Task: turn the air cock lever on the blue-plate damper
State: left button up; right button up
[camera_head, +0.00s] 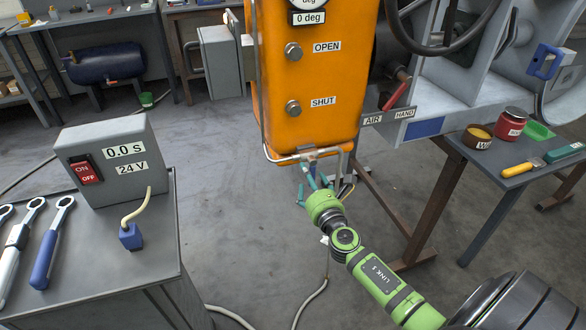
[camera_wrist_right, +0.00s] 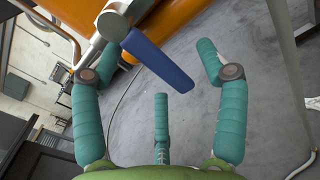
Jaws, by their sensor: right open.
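The orange actuator box (camera_head: 305,85) of the damper hangs at top centre, with OPEN and SHUT labels. A blue plate (camera_head: 424,128) is on the grey frame beside it. The blue air cock lever (camera_wrist_right: 165,62) slants down and right from a round grey fitting (camera_wrist_right: 113,22) on the pipe below the box. My right gripper (camera_head: 313,181) is under the box's lower edge. In the right wrist view its teal fingers (camera_wrist_right: 157,68) are spread, with the lever between the two upper ones and clear space to the right one. My left gripper is not in view.
A red lever (camera_head: 396,95) stands by the AIR and HAND labels. A cart (camera_head: 110,245) with a power box (camera_head: 110,160) and wrenches is at left. A bench (camera_head: 490,175) with cans and tools is at right. Open floor lies between.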

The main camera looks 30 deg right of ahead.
jog(key=shift+s+a+f, duration=0.1)
jog(key=shift+v, duration=1)
jog(key=shift+f, duration=0.1)
jog(key=shift+v, duration=3)
